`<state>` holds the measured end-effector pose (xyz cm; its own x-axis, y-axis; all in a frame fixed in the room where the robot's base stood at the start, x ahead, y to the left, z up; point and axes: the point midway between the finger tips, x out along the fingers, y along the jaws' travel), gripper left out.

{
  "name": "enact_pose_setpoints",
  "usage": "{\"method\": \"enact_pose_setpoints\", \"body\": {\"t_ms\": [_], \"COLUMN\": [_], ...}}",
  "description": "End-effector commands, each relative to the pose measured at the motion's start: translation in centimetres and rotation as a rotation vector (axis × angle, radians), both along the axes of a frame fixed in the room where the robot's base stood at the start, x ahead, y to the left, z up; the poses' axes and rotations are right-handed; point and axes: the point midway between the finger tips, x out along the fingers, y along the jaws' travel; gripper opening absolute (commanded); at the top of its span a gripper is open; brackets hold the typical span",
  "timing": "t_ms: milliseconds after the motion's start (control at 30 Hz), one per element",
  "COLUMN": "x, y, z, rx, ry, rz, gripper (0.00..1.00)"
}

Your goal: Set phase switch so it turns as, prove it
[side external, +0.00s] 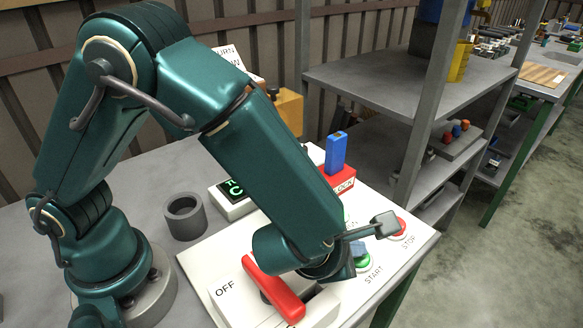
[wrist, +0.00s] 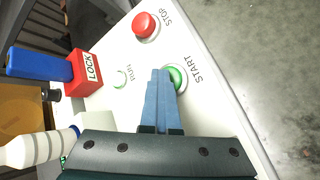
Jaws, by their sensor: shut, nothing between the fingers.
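My gripper (side external: 357,249) is shut and empty, its blue fingers pointing down at the green START button (side external: 363,263). In the wrist view the closed fingertips (wrist: 160,75) overlap the left edge of the START button (wrist: 178,78); I cannot tell whether they touch it. The red STOP button (wrist: 145,25) is beside it, and the RUN lamp (wrist: 121,78) looks pale. A red lever (side external: 272,289) lies slantwise on a white box with OFF beside its upper end; other lettering is hidden. A small display (side external: 234,190) shows green characters, partly hidden by my arm. I cannot identify the phase switch.
A red LOCK block (wrist: 83,67) with a blue piece (wrist: 40,63) in it stands at the panel's back. A grey cup (side external: 185,215) stands left of the panel. A partly hidden sign (side external: 234,62) and yellow box (side external: 288,108) are behind. Shelves (side external: 410,80) stand at right.

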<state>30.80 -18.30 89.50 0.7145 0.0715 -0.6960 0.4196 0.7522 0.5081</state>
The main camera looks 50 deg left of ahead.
Motion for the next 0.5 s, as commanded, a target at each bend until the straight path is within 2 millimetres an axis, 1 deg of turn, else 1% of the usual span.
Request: {"method": "enact_pose_setpoints", "body": {"t_ms": [300,500], "x": [0.0,0.0], "y": [0.0,0.0], "z": [1.8,2.3], "rx": [-0.001,-0.001], "ry": [0.000,0.001], "rz": [0.001,0.001], "gripper": [0.00,0.00]}}
